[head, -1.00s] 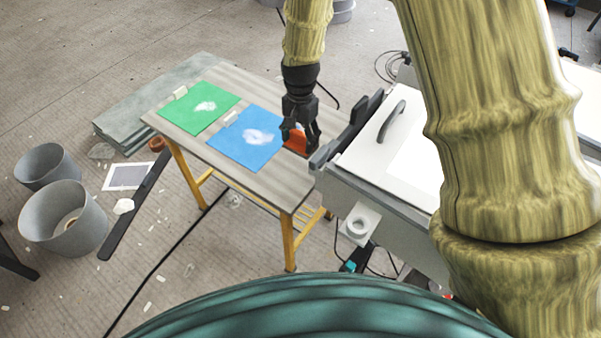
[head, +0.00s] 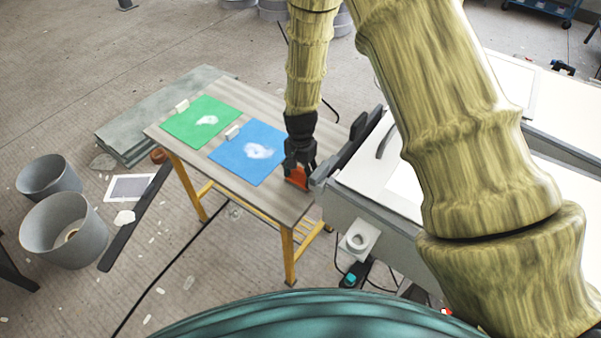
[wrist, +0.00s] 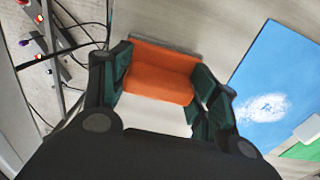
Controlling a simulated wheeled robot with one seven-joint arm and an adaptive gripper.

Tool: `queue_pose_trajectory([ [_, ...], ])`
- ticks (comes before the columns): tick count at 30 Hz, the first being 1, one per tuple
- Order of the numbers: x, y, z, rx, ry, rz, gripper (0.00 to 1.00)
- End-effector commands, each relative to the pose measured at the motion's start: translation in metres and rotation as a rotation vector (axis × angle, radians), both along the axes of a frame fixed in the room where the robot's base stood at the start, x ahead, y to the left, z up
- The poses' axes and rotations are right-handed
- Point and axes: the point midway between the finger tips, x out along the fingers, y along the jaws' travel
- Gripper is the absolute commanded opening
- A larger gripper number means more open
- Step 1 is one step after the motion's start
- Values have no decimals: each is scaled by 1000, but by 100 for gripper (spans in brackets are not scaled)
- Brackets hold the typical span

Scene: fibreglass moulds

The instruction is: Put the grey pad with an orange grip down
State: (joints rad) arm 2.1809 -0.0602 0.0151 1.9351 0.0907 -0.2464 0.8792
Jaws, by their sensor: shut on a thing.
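My gripper (head: 300,168) is shut on the orange grip of the pad (head: 297,179), at the right end of the wooden table (head: 283,205). In the wrist view my gripper (wrist: 160,88) has its fingers on both sides of the orange grip (wrist: 158,72). A thin grey edge of the pad (wrist: 165,45) shows behind the grip. The rest of the pad is hidden. I cannot tell whether the pad touches the tabletop.
A blue sheet (head: 235,158) and a green sheet (head: 190,128), each with a white patch, lie left on the table. A white-topped machine (head: 365,175) stands close on the right. Grey buckets (head: 62,232) stand on the floor at left.

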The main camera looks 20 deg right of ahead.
Motion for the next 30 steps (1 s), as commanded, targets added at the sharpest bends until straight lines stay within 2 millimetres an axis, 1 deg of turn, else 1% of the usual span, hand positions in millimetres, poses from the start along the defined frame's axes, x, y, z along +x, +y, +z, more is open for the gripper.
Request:
queue_pose_trajectory([
  [3,0,0,-7,1,-1,-1,34],
  [14,0,0,-11,1,-1,0,34],
  [15,0,0,-11,1,-1,0,64],
  [17,0,0,-10,1,-1,0,75],
  [18,0,0,-10,1,-1,0,82],
  [27,0,0,-10,1,-1,0,82],
  [30,0,0,-7,0,-1,0,82],
])
